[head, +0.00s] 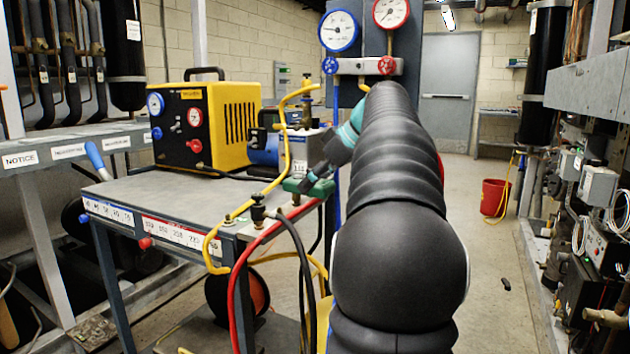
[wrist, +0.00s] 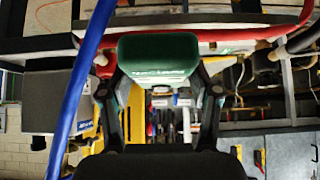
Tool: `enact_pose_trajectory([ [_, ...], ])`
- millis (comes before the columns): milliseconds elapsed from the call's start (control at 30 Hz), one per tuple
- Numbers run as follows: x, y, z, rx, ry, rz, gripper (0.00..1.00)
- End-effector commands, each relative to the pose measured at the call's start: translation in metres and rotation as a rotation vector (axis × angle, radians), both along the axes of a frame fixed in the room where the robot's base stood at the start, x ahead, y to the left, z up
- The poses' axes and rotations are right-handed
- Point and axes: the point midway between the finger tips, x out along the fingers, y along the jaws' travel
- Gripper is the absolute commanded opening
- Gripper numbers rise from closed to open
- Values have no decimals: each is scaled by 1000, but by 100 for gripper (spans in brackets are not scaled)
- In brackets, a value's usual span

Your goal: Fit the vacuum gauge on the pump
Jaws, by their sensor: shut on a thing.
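My gripper (head: 318,172) is over the right side of the cart, partly hidden by my own arm. It is shut on a dark green block, seemingly the vacuum gauge (head: 300,187). In the wrist view the gauge (wrist: 158,57) sits between the two fingertips (wrist: 158,78); its dial face does not show. The blue and grey vacuum pump (head: 264,150) stands on the cart, behind and left of the held gauge in the head view. The gauge looks apart from the pump body. The pump's fitting is hard to make out.
A yellow machine (head: 208,125) with two gauges stands on the cart (head: 150,192). A yellow hose (head: 284,150) crosses by the pump, and red (head: 262,238) and black hoses hang at the cart's right edge. A blue hose (wrist: 82,90) passes close by my gripper.

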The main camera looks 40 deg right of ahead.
Motion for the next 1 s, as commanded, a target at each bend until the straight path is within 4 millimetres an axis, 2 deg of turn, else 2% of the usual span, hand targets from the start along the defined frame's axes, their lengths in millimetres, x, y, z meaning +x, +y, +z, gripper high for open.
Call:
enact_pose_trajectory([
  [567,0,0,8,-1,-3,-1,32],
  [1000,-1,0,30,0,-1,-1,32],
])
